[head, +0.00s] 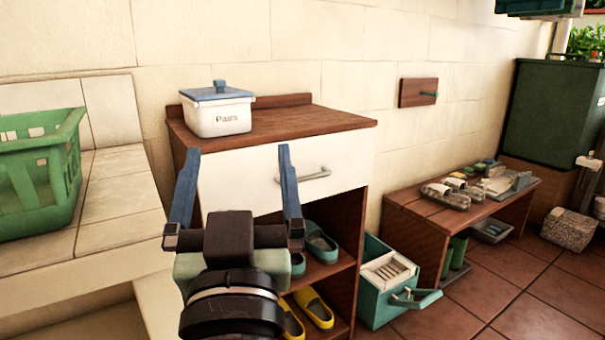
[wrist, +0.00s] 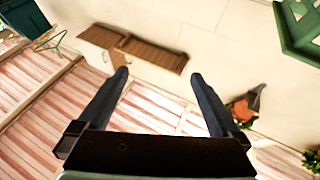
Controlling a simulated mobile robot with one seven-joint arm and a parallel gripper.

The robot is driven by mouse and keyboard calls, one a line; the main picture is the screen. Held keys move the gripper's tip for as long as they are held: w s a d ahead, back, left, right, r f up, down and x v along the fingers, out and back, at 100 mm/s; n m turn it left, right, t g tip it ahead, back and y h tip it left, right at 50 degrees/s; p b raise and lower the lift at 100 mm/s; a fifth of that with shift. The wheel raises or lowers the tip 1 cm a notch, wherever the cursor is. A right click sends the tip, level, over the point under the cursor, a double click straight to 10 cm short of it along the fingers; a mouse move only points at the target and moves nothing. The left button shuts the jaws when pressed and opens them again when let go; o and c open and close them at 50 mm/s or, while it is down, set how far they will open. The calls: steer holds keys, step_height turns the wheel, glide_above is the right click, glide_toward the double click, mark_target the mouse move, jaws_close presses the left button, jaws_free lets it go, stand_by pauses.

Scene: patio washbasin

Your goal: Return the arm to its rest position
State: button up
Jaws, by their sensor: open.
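My gripper (head: 236,172) is in the lower middle of the head view, with its two blue fingers spread wide and nothing between them. In the picture it overlaps the white drawer front (head: 260,178) of the wooden cabinet (head: 300,118); I cannot tell how far in front of it the gripper is. The wrist view shows the same open, empty fingers (wrist: 160,82) pointing away over the scene, with a wall and a wooden slatted surface beyond. They touch nothing that I can see.
A white "Pairs" box (head: 217,115) with a blue lid stands on the cabinet. A green basket (head: 38,180) sits on the tiled ledge at left. A teal bin (head: 385,285) stands on the floor beside the cabinet. A wooden bench (head: 420,212) holds several small items. Tiled floor (head: 540,290) is clear at lower right.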

steer(key=s+d+r+m+t+h+p, duration=0.1)
steer(key=s+d+r+t+h, duration=0.15)
steer(key=s+r, duration=0.45)
steer(key=s+d+r+m+t+h+p, duration=0.1)
steer(key=s+d+r+t, duration=0.25)
steer(key=r, duration=0.75)
step_height(320, 180, up, 36)
steer(key=w+g+p, duration=0.1)
steer(key=p, duration=3.6)
steer(key=shift+d+n+y+p, duration=0.15)
steer(key=shift+n+y+p, duration=0.15)
steer(key=shift+y+p, duration=0.05)
steer(key=shift+f, duration=0.15)
